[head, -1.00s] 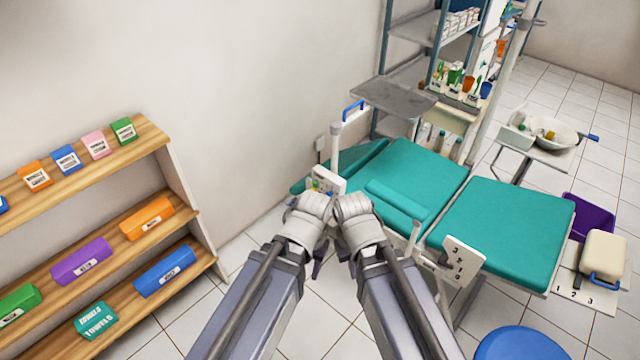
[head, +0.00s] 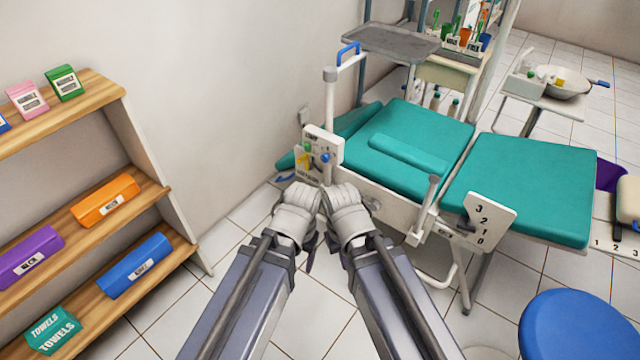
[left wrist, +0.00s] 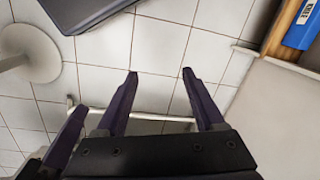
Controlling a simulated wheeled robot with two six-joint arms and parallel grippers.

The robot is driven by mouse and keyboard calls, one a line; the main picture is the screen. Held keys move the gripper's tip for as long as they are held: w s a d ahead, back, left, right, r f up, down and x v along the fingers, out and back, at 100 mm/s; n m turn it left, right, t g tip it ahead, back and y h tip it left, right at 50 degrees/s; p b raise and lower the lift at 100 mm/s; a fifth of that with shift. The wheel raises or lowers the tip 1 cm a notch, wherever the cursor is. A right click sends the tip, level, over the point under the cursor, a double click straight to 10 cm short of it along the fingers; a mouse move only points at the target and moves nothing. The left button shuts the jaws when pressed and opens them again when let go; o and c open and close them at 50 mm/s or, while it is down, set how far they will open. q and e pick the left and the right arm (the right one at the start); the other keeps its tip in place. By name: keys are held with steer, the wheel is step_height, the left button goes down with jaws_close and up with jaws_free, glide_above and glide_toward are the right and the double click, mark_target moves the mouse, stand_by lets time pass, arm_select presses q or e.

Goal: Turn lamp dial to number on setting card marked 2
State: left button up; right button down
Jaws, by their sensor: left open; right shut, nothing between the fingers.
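A white panel (head: 335,146) stands beside the head end of the teal chair, below a post with a blue handle. It carries a blue knob (head: 325,158), which looks like the lamp dial, with tiny marks around it. Small yellow and green items (head: 304,156) sit at its left; their print is too small to read. My left gripper (head: 297,213) and right gripper (head: 346,213) are side by side in front of and below the panel, touching nothing visible. The left wrist view shows my left fingers (left wrist: 160,72) apart and empty. My right gripper is shut and empty.
The teal dental chair (head: 520,190) has a plate numbered 0 to 3 (head: 480,220) on its side. A blue stool (head: 565,325) stands front right. A shelf (head: 150,208) with coloured boxes is at left. A grey tray (head: 390,42) hangs behind the panel. Tiled floor between is clear.

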arm_select(q)
step_height(320, 180, down, 17)
steer(key=w+a+n+b, duration=0.1)
steer(key=w+a+b, duration=0.1)
steer(key=b, duration=1.2)
steer(key=n+t+h+b, duration=0.8)
steer(key=n+t+h, duration=0.55)
steer(key=n, duration=1.85)
glide_toward(323, 160)
steer(key=d+t+y, duration=0.1)
steer(key=y, duration=0.1)
steer(key=shift+d+r+x, duration=0.1)
steer(key=shift+r+x, duration=0.05)
steer(key=shift+x, duration=1.75)
steer(key=shift+d+r+x, duration=0.15)
steer(key=shift+x, duration=1.75)
steer(key=shift+s+a, duration=0.1)
steer(key=shift+s, duration=0.1)
